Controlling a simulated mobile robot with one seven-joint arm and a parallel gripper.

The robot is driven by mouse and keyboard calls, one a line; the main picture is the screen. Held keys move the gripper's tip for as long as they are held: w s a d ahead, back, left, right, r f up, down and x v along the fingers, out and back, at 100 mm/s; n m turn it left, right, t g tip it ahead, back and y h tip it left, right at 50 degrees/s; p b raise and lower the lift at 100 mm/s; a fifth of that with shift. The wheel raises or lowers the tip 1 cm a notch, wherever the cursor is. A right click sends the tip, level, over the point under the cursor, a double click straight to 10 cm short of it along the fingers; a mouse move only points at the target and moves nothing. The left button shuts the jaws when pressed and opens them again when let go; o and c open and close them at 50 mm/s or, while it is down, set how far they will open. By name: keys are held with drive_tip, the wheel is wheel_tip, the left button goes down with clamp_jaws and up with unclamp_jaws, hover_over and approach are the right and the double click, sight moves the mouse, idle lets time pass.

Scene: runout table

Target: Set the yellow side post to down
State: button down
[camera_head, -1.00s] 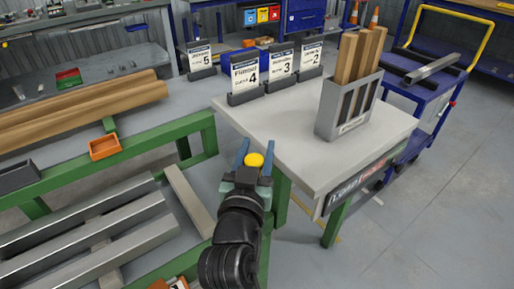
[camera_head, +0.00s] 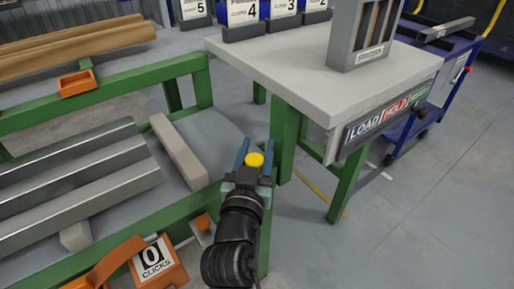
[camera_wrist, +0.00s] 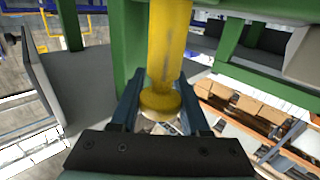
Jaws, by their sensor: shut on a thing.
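The yellow side post shows as a round yellow cap (camera_head: 254,160) between my gripper's fingers in the head view. In the wrist view it is a yellow shaft (camera_wrist: 168,45) with a wider round end, upright in the picture between the two blue fingers. My gripper (camera_head: 255,158) is shut on the post, beside the green frame left of the grey table. Its fingers also show in the wrist view (camera_wrist: 160,100), one on each side of the post. The upper part of the shaft runs out of the wrist view's top edge.
The grey table (camera_head: 300,85) with a LOAD/HOLD sign (camera_head: 390,118) stands to the right. Grey metal bars (camera_head: 70,170) and a pale block (camera_head: 178,150) lie left on the green rack. Open floor lies right.

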drive_tip(key=shift+f, duration=0.4)
drive_tip(key=c, duration=0.7)
unclamp_jaws()
drive_tip(key=o, duration=0.3)
drive_tip(key=shift+r, duration=0.1)
drive_tip(key=s, duration=0.4)
drive_tip(key=s+a, duration=0.1)
drive_tip(key=s, duration=0.3)
drive_tip(key=s+a, duration=0.1)
drive_tip(key=s, duration=0.4)
drive_tip(key=shift+p, duration=0.35)
drive_tip(key=shift+w, duration=0.1)
